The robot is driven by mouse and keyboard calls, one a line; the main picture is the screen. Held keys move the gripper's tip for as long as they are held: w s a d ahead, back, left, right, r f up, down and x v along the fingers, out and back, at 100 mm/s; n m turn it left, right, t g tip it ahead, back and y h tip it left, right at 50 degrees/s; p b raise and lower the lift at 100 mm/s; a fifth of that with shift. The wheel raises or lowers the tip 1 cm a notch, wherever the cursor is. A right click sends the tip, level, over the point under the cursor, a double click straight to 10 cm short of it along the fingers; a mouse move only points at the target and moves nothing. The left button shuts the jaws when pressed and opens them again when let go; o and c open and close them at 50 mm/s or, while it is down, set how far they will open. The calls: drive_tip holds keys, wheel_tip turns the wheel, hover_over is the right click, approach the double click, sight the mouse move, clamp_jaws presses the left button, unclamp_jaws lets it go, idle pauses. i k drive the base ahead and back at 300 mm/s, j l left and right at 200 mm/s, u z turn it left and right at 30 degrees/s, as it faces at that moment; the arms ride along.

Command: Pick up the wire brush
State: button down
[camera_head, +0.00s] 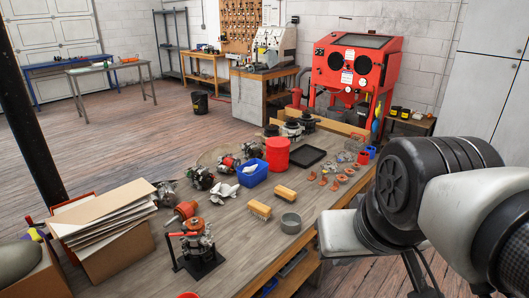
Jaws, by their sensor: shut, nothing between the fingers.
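Two brushes with tan wooden backs lie on the workbench (222,240), near its middle. The nearer brush (259,208) shows pale grey bristles along its front side and looks like a wire brush. The other brush (285,192) lies a little behind it and to the right, with its bristles hardly visible. Nothing covers either brush. My arm comes in from the right edge and hangs over the bench's right side, apart from both brushes. My gripper's fingers do not show.
A grey round cup (291,223) stands just right of the nearer brush. A blue bin (252,174) and red canister (277,154) stand behind. Several small copper-coloured parts lie to the right. An alternator on a black stand (197,243) stands front left. Bare bench lies in front of the brushes.

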sight(287, 193)
drive_tip(key=i+l+u, duration=0.15)
drive_tip(key=u, duration=0.25)
drive_tip(key=i+l+u, duration=0.15)
drive_tip(key=u, duration=0.2)
drive_tip(key=i+l+u, duration=0.1)
drive_tip(key=l+u, duration=0.3)
drive_tip(key=i+l+u, duration=0.1)
drive_tip(key=l, duration=0.25)
drive_tip(key=i+l+u, duration=0.1)
drive_tip(key=l, duration=0.25)
drive_tip(key=i+l+u, duration=0.1)
drive_tip(key=l, duration=0.25)
drive_tip(key=i+l, duration=0.1)
drive_tip(key=l, duration=0.4)
drive_tip(key=i+l, duration=0.1)
drive_tip(key=l, duration=0.9)
drive_tip(key=i+u, duration=0.05)
